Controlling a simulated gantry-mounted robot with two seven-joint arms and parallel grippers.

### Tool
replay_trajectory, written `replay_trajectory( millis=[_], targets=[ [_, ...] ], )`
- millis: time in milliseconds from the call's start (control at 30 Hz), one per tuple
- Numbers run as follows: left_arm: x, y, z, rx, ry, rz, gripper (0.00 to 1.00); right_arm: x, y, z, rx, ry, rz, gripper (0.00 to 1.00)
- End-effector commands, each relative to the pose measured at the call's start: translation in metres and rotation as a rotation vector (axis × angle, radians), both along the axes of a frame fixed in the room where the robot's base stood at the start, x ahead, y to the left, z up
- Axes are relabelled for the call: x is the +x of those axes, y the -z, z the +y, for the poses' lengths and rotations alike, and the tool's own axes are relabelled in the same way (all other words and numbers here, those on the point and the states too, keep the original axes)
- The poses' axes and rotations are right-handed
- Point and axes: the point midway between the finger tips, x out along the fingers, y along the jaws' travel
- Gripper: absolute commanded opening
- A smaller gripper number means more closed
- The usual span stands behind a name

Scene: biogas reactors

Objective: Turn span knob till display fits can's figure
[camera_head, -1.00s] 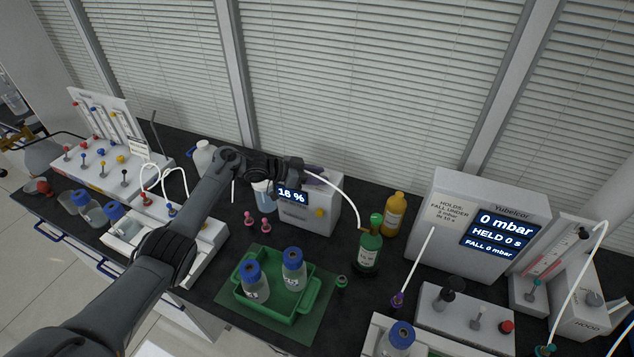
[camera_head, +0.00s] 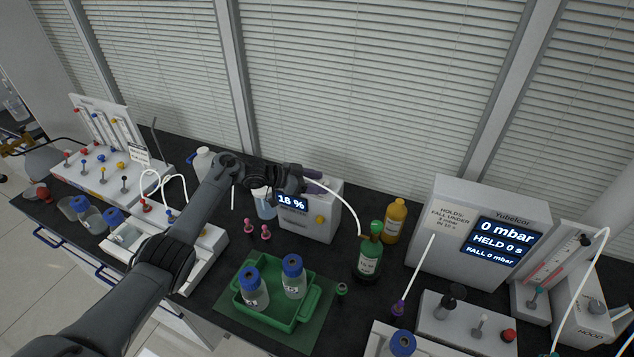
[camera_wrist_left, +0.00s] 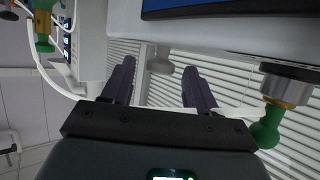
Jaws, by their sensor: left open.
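The analyser box (camera_head: 310,225) stands at the back of the bench, its lit display (camera_head: 291,202) reading about 16 %; the middle digits are small. My left gripper (camera_head: 308,180) is open at the top of the box. I cannot tell whether this is the span knob. My right gripper is not in view.
A white hose (camera_head: 338,194) runs from near the box to the green can. An amber bottle (camera_head: 394,220) stands behind the can. A green tray (camera_head: 273,322) with two blue-capped bottles is in front, and a large pressure unit (camera_head: 455,245) stands at right.

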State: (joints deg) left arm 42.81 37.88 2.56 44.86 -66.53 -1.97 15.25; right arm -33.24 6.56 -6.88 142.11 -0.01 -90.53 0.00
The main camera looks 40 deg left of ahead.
Motion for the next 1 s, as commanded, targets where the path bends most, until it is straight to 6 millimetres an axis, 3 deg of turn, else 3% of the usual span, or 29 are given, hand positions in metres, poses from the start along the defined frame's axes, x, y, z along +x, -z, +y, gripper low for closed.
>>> replay_trajectory(
  millis=[600,1000],
  targets=[
    [-0.068,-0.033,0.048,0.003,-0.001,0.002,0.59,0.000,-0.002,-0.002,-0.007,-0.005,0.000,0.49],
    [-0.080,-0.040,0.056,0.001,-0.001,0.001,0.59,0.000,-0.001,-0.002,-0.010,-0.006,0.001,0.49]
  ],
)
